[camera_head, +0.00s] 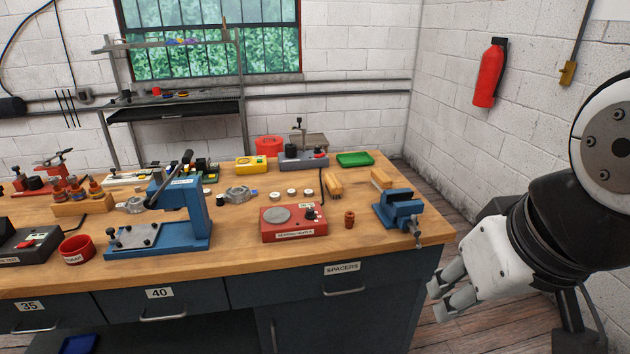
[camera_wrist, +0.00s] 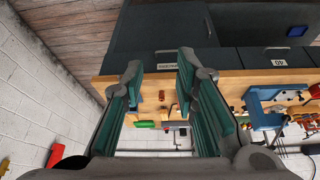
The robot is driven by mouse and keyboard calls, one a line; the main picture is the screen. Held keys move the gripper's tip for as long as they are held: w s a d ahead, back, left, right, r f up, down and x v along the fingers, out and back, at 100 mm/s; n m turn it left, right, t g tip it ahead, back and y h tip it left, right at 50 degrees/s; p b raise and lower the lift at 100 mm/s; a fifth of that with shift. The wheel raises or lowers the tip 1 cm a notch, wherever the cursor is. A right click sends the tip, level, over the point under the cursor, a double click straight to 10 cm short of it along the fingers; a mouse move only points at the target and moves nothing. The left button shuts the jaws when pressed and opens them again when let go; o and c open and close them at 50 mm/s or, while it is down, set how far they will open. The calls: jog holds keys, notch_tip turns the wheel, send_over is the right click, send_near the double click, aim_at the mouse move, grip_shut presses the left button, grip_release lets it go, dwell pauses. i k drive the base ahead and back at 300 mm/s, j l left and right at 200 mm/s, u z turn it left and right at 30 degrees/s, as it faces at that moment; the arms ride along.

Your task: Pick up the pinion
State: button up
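A small reddish-brown ridged cylinder (camera_head: 349,219) stands upright on the wooden bench (camera_head: 375,255), between a red heater box and a blue vise. It may be the pinion, but it is too small to tell surely. My gripper (camera_head: 440,298) is off the bench's right end, beyond the vise and apart from everything. In the wrist view my gripper (camera_wrist: 158,80) has its two green-padded fingers wide apart with nothing held. A tiny brown part (camera_wrist: 161,96) shows far off between them, probably the same cylinder.
The blue vise (camera_head: 400,210) stands at the bench's right corner and the red heater box (camera_head: 293,222) left of the cylinder. A blue press (camera_head: 170,220), wooden blocks (camera_head: 333,186) and a green tray (camera_head: 355,159) are also on the bench. Bare wood lies around the cylinder.

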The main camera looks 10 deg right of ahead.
aim_at(349, 215)
jog(key=i+l+u, duration=0.1)
jog(key=i+l, duration=0.7)
jog(key=l, duration=0.15)
jog(key=i+l+u, duration=0.15)
jog(key=i+l, duration=0.2)
jog(key=l, duration=0.1)
